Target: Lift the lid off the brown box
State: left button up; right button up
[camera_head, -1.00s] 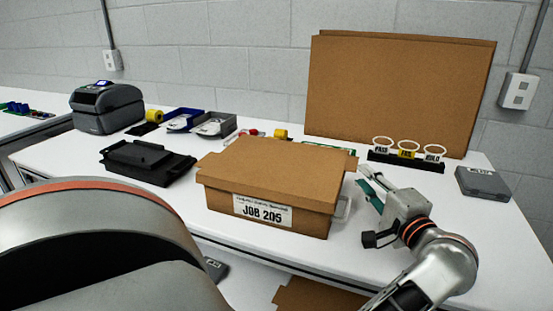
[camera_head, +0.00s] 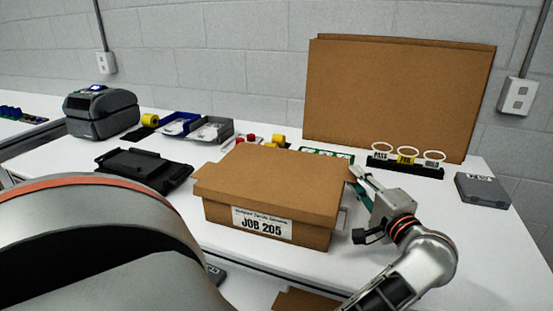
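The brown box (camera_head: 318,236) stands on the white table with a label reading JOB 205 on its front. Its flat brown lid (camera_head: 270,180) sits on top, covering it. I cannot tell whether a finger touches the lid.
A black tray (camera_head: 145,168) and a grey printer (camera_head: 100,112) stand to the left. Blue and grey bins (camera_head: 210,130) are behind. A rack with rings (camera_head: 405,165) and a grey case (camera_head: 482,190) are at the right. Large cardboard sheets (camera_head: 400,95) lean on the wall.

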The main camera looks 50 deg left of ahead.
pick_arm(q)
grip_shut()
pick_arm(e)
jog(key=shift+d, duration=0.25)
jog(key=shift+r, duration=0.2)
